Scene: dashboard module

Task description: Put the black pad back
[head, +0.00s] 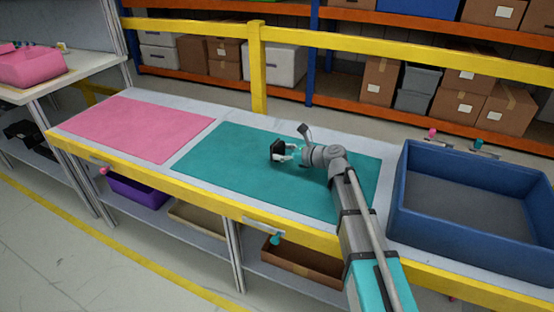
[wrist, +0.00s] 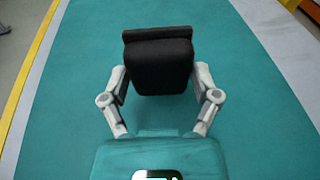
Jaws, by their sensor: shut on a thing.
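The black pad (wrist: 160,68) is a small dark block with a thin upper lip, held between the two fingers of my gripper (wrist: 160,85) in the wrist view. In the head view the black pad (head: 277,151) shows at the tip of my gripper (head: 287,153), over the teal mat (head: 235,148). My gripper is shut on it from both sides. In the wrist view the teal mat (wrist: 255,120) fills most of the background. I cannot tell how far the pad is above the mat.
A pink mat (head: 140,127) lies to the left on the same table. A blue bin (head: 475,243) stands at the right end and looks empty. A yellow rail (head: 340,43) runs behind the table. A pink object (head: 32,68) sits on another table at the far left.

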